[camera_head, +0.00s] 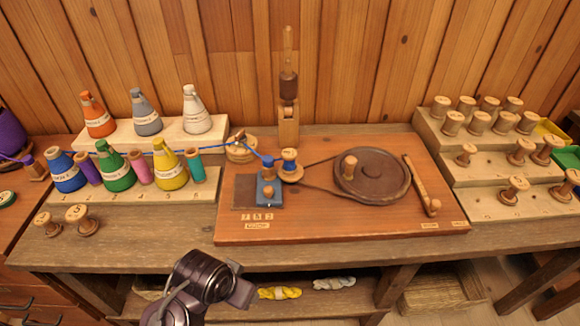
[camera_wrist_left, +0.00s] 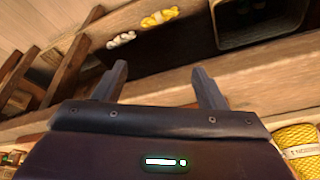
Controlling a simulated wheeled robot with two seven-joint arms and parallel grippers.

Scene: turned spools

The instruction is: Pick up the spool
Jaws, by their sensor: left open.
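Two empty wooden spools, one (camera_head: 47,223) and another (camera_head: 82,220), stand upright on the bench's front left. A spool with blue thread (camera_head: 289,164) sits on the winding board (camera_head: 345,228), joined to a blue thread line. Several bare wooden spools (camera_head: 466,155) stand on a stepped rack at the right. Which spool the task means cannot be told. My left gripper (camera_head: 239,291) is in front of the bench's front edge, away from every spool. In the left wrist view the left gripper (camera_wrist_left: 160,76) has its fingers apart with nothing between them. My right gripper is not in view.
Coloured thread cones (camera_head: 118,172) crowd the left stepped stand. A large wheel with a handle (camera_head: 372,174) and a wooden lever (camera_head: 421,184) occupy the board. Below, a shelf holds yellow (camera_head: 279,293) and white (camera_head: 334,283) skeins. The bench strip (camera_head: 140,240) right of the two spools is clear.

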